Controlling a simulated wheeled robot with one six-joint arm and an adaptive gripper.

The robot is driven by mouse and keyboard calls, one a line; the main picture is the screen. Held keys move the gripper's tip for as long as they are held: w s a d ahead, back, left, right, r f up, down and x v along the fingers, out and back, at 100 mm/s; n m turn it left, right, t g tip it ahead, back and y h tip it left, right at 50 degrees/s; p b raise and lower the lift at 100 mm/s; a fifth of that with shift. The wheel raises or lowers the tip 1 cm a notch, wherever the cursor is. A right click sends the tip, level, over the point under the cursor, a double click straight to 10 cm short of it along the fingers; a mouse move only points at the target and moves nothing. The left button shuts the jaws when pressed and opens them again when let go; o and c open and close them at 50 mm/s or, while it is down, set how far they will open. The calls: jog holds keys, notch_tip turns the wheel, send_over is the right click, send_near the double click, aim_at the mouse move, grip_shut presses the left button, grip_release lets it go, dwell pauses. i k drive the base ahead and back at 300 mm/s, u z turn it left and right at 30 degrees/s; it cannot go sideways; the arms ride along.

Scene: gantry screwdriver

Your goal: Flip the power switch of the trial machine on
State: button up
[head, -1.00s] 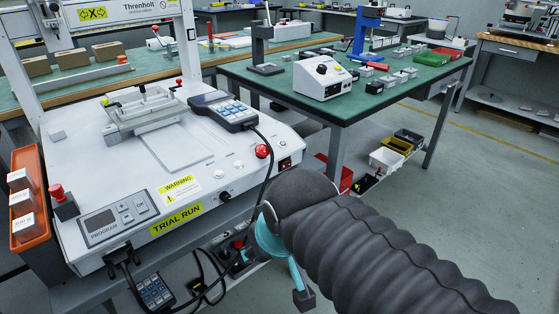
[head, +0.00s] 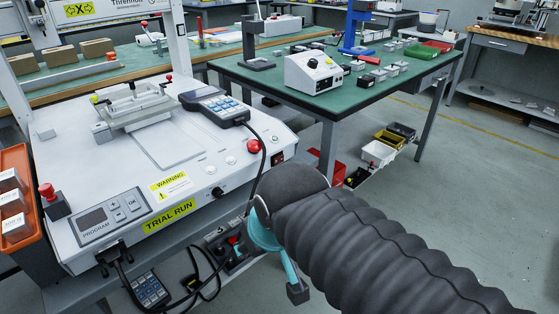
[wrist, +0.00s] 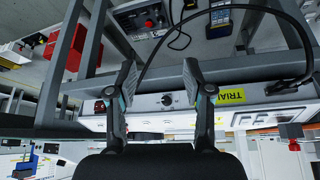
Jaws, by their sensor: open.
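The trial machine (head: 90,237) is a white box on a bench at the left in the head view, with a yellow TRIAL RUN label. A small black switch with red on it (head: 277,158) sits at the right end of its front face; its position is too small to tell. The wrist view is upside down and shows the front panel (wrist: 205,122) beyond the fingers, with the switch (wrist: 100,106) left of the left finger. My gripper (wrist: 160,77) is open and empty, apart from the panel. In the head view my arm hides most of it.
A black cable (head: 262,185) hangs from the pendant (head: 214,106) past the front near the switch. A red mushroom button (head: 253,146) stands on top. Below is a shelf with a red-buttoned box (wrist: 142,18). A green-topped table (head: 270,78) stands behind; floor at right is clear.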

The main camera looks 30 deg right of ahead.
aim_at(278, 158)
jog(key=z, duration=2.55)
jog(key=k, duration=0.9)
jog(key=u, duration=1.75)
